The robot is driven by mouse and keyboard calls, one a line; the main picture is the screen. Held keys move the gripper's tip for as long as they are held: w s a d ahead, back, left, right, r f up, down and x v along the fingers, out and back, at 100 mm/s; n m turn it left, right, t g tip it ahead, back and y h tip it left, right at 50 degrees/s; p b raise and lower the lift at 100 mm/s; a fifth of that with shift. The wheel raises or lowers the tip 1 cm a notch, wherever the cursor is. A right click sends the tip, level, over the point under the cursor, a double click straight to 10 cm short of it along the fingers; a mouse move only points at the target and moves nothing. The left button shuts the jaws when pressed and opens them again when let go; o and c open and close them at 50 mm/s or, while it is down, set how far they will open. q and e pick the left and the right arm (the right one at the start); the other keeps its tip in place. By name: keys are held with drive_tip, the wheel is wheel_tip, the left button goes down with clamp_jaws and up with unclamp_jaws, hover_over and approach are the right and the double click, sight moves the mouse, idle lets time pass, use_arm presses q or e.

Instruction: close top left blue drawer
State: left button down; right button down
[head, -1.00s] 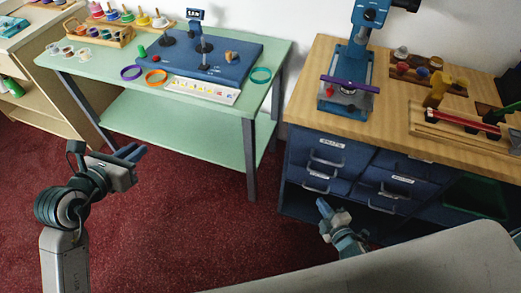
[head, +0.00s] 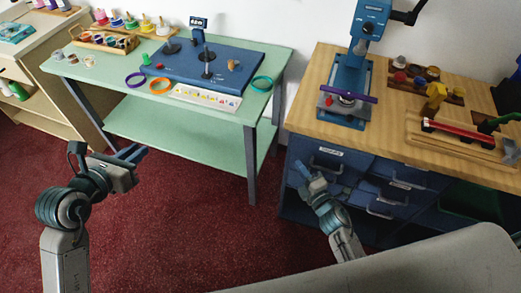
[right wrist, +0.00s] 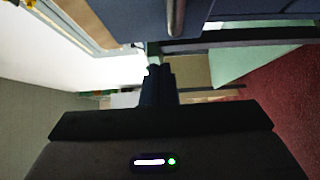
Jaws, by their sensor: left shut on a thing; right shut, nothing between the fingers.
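The top left blue drawer (head: 345,166) is in the cabinet under the wooden counter, with a white label and a metal handle. I cannot tell clearly how far out it stands. My right gripper (head: 308,178) is shut and empty, low in front of the cabinet's left column, near this drawer's handle. It hides part of the lower left drawers. In the right wrist view the shut fingers (right wrist: 158,82) are below a blue front with a metal handle (right wrist: 175,16). My left gripper (head: 134,157) is shut over the floor at left; what it holds cannot be made out.
More blue drawers (head: 384,196) are to the right. The wooden counter (head: 305,110) carries a blue press (head: 345,104) and a toy rack. A green table (head: 110,93) with a blue board (head: 200,68) stands at left. Red floor (head: 200,215) is clear between my arms.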

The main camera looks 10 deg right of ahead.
sight(310, 152)
drive_tip(key=w+d, duration=0.2)
drive_tip(key=w, duration=0.1)
drive_tip(key=shift+w, duration=0.3)
drive_tip(key=shift+d, duration=0.1)
drive_tip(key=w+d, duration=0.2)
drive_tip(key=w, duration=0.1)
drive_tip(key=shift+w+d, duration=0.1)
drive_tip(key=shift+w, duration=0.15)
drive_tip(key=shift+r, duration=0.2)
